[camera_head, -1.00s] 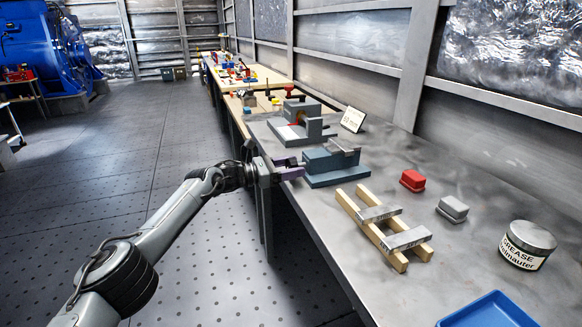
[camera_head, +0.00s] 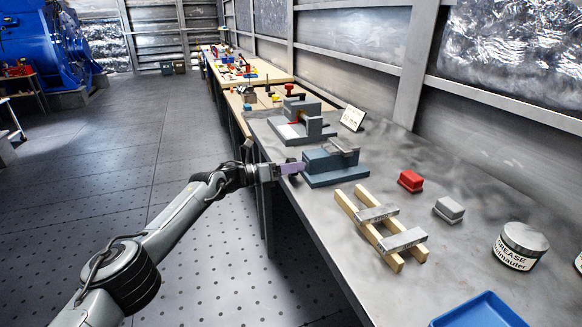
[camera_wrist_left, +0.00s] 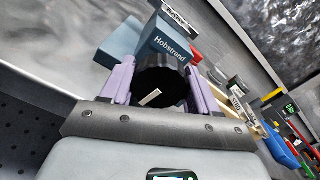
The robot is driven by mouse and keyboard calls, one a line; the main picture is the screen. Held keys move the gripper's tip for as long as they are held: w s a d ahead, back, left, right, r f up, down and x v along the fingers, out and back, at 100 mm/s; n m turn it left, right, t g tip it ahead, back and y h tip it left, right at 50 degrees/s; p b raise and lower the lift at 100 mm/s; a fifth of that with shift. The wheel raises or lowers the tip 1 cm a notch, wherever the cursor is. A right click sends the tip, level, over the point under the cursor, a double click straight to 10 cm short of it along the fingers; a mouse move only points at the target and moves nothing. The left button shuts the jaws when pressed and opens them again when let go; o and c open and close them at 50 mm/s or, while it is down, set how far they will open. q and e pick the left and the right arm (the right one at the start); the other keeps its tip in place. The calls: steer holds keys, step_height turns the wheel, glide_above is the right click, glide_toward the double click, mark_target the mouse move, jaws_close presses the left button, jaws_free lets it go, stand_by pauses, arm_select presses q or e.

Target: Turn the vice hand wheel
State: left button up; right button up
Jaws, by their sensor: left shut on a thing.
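The blue-grey vice (camera_head: 325,166) stands on the bench near its left edge. In the left wrist view its body (camera_wrist_left: 163,47) carries the name Hobstrand. The hand wheel (camera_wrist_left: 160,82) is a dark round knob with a pale bar-shaped mark, in front of the vice body. My left gripper (camera_head: 296,167) is at the vice's left end, its purple fingers on either side of the wheel and shut on it. My right gripper is not in view.
Open floor lies left of the bench.

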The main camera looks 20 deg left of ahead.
arm_select(q)
steer(key=shift+r+n, duration=0.2)
steer(key=shift+n, duration=0.1)
steer(key=o, duration=1)
steer(key=shift+w, duration=0.1)
steer(key=shift+f, duration=0.1)
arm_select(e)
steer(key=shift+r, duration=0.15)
